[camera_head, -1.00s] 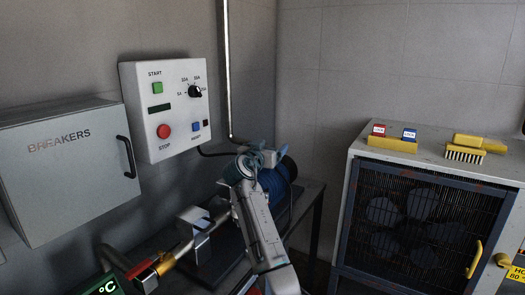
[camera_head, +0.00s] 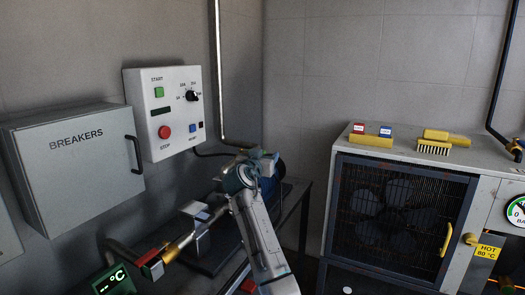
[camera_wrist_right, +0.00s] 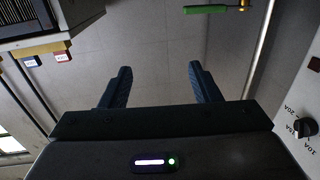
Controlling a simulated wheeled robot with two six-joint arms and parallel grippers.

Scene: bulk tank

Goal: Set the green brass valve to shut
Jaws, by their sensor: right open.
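The green valve handle (camera_wrist_right: 207,10) shows at the top edge of the right wrist view, with a brass part at its right end. I cannot make it out in the head view, where my right arm blocks part of the scene. My right gripper (camera_head: 262,160) is at the far end of the arm in the head view, small and partly hidden. In the right wrist view my right gripper (camera_wrist_right: 160,75) has its two dark fingers wide apart with nothing between them. The valve handle is beyond the fingertips, not touched. My left gripper is not in view.
A control panel (camera_head: 182,82) and breaker box (camera_head: 90,175) hang on the left wall. A red handle (camera_head: 150,262) sits on a brass pipe (camera_head: 175,248) at lower left. A fan cabinet (camera_head: 330,215) stands on the right. A thin vertical pipe (camera_head: 216,70) runs up the wall.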

